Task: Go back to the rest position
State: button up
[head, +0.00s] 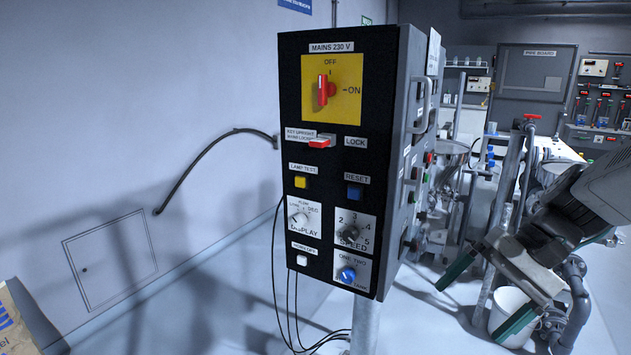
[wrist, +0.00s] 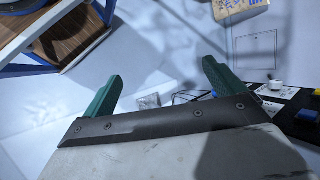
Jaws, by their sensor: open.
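My gripper (head: 487,299) is at the right of the head view, to the right of the black control panel (head: 328,130) and apart from it. Its two green-tipped fingers are spread wide with nothing between them. In the wrist view my gripper (wrist: 160,88) also shows open and empty, its green fingers on both sides. The panel carries a red mains switch (head: 325,90) on a yellow plate, its handle upright. Part of the panel (wrist: 290,110) shows at the right edge of the wrist view.
A white bucket (head: 512,315) stands on the floor behind my gripper, among pipes with a red valve handle (head: 531,117). A cardboard-coloured sack (head: 12,325) is at the lower left. A wooden shelf unit (wrist: 75,40) shows at the wrist view's upper left. Black cables hang below the panel.

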jog(key=s+d+r+n+t+h, duration=0.1)
jog(key=s+r+n+t+h, duration=0.1)
jog(key=s+n+h, duration=0.2)
jog(key=shift+s+d+r+n+h, duration=0.35)
jog(key=shift+s+h, duration=1.55)
jog(key=shift+s, duration=2.45)
jog(key=shift+f, duration=0.1)
jog(key=shift+c, duration=0.3)
